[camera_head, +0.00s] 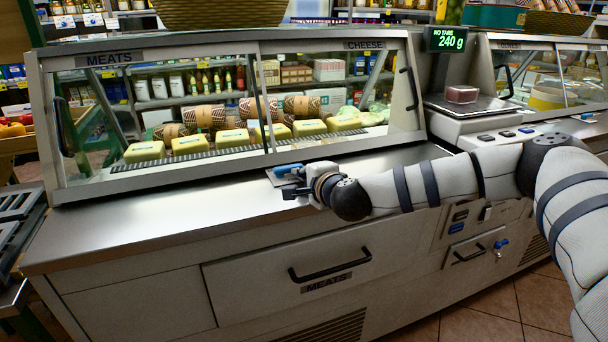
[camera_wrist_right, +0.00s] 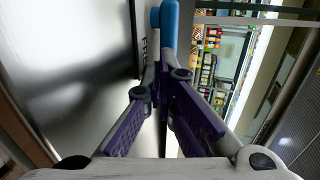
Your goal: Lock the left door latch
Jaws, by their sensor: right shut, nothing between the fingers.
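A blue latch handle (camera_head: 284,170) sits on a small plate at the foot of the display case glass, near the middle of the counter. In the right wrist view the blue handle (camera_wrist_right: 169,24) stands just beyond my fingertips, pointing along the picture's vertical. My right gripper (camera_head: 291,190) is at the latch, with its fingers shut and empty. In the right wrist view my right gripper (camera_wrist_right: 162,82) has its purple-padded fingers drawn together at the tips. I cannot tell whether they touch the handle. The gripper partly hides the latch in the head view. My left gripper is not in view.
The glass case labelled MEATS (camera_head: 109,58) and CHEESE (camera_head: 364,45) holds cheese blocks and rolls. Its glass stands behind the latch. A scale (camera_head: 470,106) with a pink package stands to the right. The steel counter (camera_head: 170,222) is clear at left.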

